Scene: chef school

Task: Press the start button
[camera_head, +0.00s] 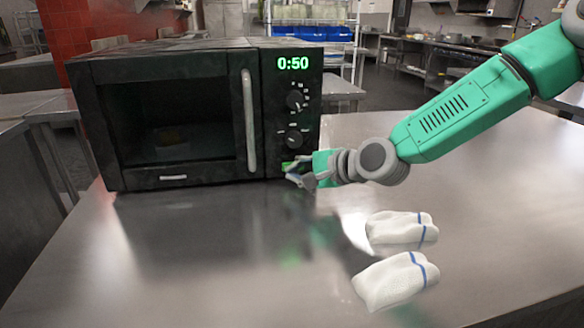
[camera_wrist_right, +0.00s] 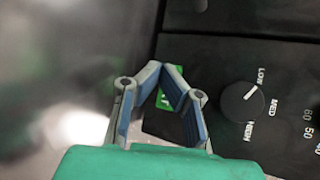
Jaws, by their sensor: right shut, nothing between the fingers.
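A black microwave (camera_head: 180,65) stands on the metal table, its door shut. Its green display (camera_head: 293,63) reads 0:50. Below it are two round knobs, and the lower knob (camera_head: 294,138) shows in the right wrist view (camera_wrist_right: 242,102). The green start button (camera_head: 287,166) is at the bottom of the panel, partly hidden by my right gripper (camera_head: 293,178). In the right wrist view the button (camera_wrist_right: 163,100) shows between the fingers. My right gripper (camera_wrist_right: 163,70) is shut and empty, its fingertips at the button; I cannot tell whether they touch it. My left gripper is not in view.
Two white cloth bundles with blue stripes, one farther (camera_head: 400,229) and one nearer (camera_head: 392,282), lie on the metal table (camera_head: 200,275) in front of my right arm. The table's left front is clear. Shelves with blue bins (camera_head: 318,34) stand behind.

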